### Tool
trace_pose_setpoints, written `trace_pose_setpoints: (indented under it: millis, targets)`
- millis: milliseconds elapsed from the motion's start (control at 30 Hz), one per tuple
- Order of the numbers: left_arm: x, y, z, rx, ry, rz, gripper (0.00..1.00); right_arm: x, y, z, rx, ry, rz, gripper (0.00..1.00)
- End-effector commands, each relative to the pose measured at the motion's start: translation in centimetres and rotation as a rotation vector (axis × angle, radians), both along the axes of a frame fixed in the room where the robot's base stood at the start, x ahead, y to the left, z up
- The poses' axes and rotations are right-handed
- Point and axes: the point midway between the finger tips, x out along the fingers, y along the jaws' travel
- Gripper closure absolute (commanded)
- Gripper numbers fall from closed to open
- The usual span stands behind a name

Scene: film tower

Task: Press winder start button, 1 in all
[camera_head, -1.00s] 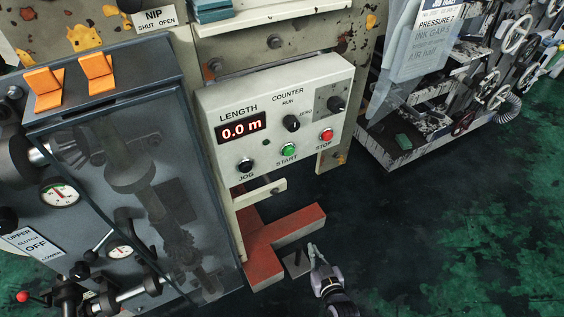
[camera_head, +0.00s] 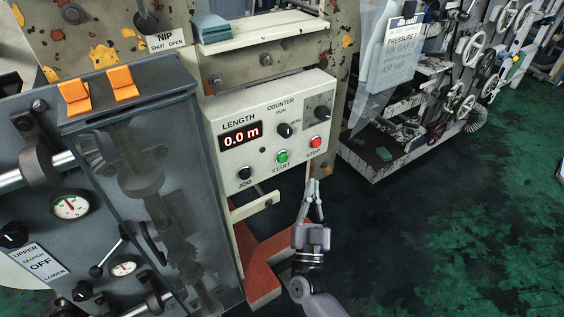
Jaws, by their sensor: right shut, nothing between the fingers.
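The winder control panel (camera_head: 225,165) is a pale box with a red display (camera_head: 241,136) reading 0.0 m. The green START button (camera_head: 282,156) sits on its lower edge, between the black JOG button (camera_head: 244,173) and the red STOP button (camera_head: 315,142). My right gripper (camera_head: 312,183) is shut and empty, pointing up, below and to the right of the START button. It appears just under the panel's lower right corner and is apart from the buttons. My left gripper is not in view.
A red floor bracket (camera_head: 262,275) lies below the panel. Machinery with handwheels (camera_head: 470,50) stands at the back right. The dark green floor (camera_head: 450,220) at right is open.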

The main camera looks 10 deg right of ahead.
Motion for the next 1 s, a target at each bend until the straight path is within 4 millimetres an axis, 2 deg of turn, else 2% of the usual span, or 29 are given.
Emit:
trace_pose_setpoints:
  millis: [367,800,1000]
  targets:
    - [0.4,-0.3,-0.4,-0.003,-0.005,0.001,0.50,0.6,0.2,-0.2,0.000,0.001,0.002,1.00]
    - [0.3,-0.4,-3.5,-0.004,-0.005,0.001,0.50,6.0,2.2,-0.4,0.000,0.001,0.003,1.00]
    - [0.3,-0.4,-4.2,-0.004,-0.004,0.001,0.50,7.7,2.9,-0.2,-0.001,0.002,0.003,1.00]
